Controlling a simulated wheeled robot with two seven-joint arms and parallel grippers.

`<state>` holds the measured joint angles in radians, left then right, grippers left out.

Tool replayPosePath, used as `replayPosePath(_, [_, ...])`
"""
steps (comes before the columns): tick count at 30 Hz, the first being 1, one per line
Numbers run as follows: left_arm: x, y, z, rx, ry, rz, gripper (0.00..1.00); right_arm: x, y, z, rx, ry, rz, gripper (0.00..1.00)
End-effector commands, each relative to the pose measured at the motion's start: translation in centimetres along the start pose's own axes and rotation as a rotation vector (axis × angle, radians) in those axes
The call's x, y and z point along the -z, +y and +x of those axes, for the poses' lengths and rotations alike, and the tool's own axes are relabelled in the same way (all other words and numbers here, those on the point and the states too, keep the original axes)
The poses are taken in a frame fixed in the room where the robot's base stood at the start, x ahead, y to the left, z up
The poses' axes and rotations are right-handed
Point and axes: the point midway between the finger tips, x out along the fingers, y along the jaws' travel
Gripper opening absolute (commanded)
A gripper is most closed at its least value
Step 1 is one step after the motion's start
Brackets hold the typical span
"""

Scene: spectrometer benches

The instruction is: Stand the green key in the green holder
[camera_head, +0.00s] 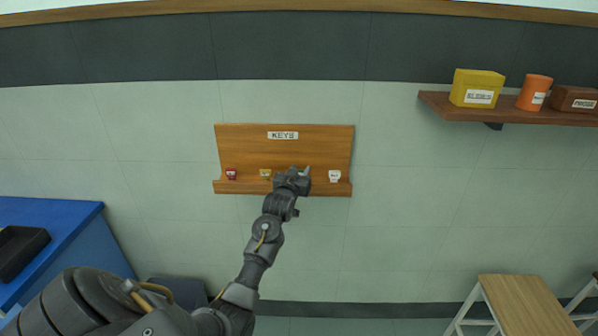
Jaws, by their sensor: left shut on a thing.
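A wooden key rack (235,150) with a "KEYS" label is fixed to the wall ahead. A red holder (231,174), a yellow holder (265,174) and a white holder (334,176) sit along its ledge. My left gripper (303,176) is in front of the rack, between the yellow and white holders, and is shut. A small pale green tip of the green key (307,169) shows at its end; most of the key is hidden. I cannot make out the green holder, which may be behind the gripper. My right gripper is not in view.
A wall shelf (435,103) at the upper right bears a yellow box (476,87), an orange cup (534,92) and a brown box (573,99). A blue bench (75,225) with a black tray (20,250) stands left. A wooden-topped stool (525,305) stands lower right.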

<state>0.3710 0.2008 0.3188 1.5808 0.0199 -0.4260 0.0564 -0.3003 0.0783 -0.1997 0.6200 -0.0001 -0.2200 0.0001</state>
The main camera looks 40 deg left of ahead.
Motion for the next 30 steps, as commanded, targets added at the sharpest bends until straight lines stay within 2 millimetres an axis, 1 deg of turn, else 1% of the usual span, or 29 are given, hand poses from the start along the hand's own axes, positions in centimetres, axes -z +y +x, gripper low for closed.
replayPosePath(1, [-0.2, 0.0, 0.0, 0.000, 0.000, 0.000, 0.12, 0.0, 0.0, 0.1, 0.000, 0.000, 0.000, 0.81])
replayPosePath(2, [-0.2, 0.0, 0.0, 0.000, 0.000, 0.000, 0.35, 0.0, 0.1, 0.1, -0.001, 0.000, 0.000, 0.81])
replayPosePath(3, [-0.1, 0.0, 0.0, 0.000, 0.000, 0.000, 0.40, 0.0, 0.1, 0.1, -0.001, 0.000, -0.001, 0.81])
replayPosePath(4, [-0.1, 0.0, 0.0, 0.000, 0.000, 0.000, 0.43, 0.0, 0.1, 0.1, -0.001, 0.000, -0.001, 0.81])
replayPosePath(11, [-0.1, 0.0, 0.0, 0.000, -0.001, 0.000, 0.43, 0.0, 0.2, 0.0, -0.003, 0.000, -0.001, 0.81])
replayPosePath(14, [0.0, 0.0, -0.3, 0.000, -0.001, 0.000, 0.43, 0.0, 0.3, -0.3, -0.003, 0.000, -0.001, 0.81])
replayPosePath(30, [0.2, 0.0, -4.8, -0.001, -0.001, 0.000, 0.43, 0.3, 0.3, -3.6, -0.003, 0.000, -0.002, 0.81])
